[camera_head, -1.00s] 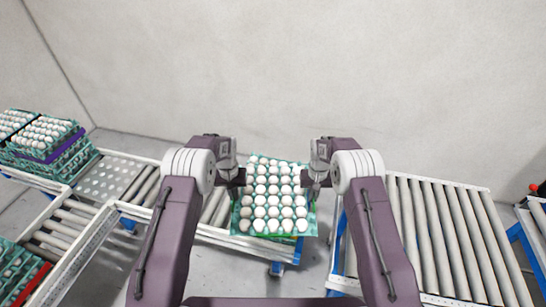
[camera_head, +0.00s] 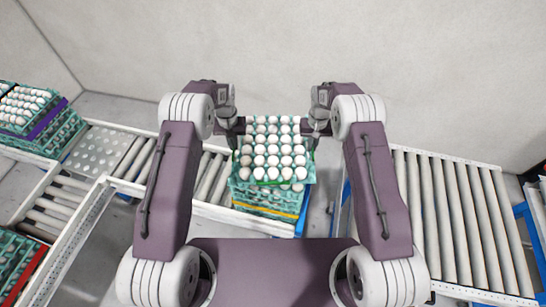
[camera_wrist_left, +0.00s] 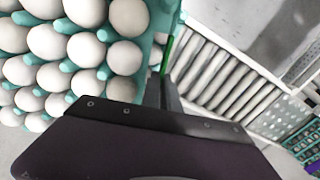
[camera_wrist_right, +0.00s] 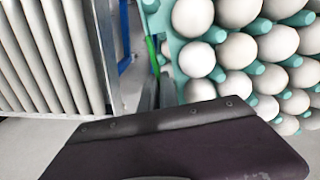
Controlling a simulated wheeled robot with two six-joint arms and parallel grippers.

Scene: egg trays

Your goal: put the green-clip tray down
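The green-clip tray (camera_head: 272,183) is teal and full of white eggs, level between my two grippers in the head view. Its green clip also shows in the left wrist view (camera_wrist_left: 168,52) and the right wrist view (camera_wrist_right: 152,56). My left gripper (camera_head: 236,137) is at its left side, my right gripper (camera_head: 309,137) at its right side; both appear shut on its edges. Just below is a teal stack of trays with a yellow clip (camera_head: 265,212). I cannot tell whether the green-clip tray touches this stack. The fingertips are partly hidden.
The stack is at the right end of a roller conveyor (camera_head: 212,180). Another roller conveyor (camera_head: 450,215) to the right is empty. Tray stacks with a purple clip (camera_head: 46,119) and a red clip (camera_head: 25,277) are at the left. A wall closes off the back.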

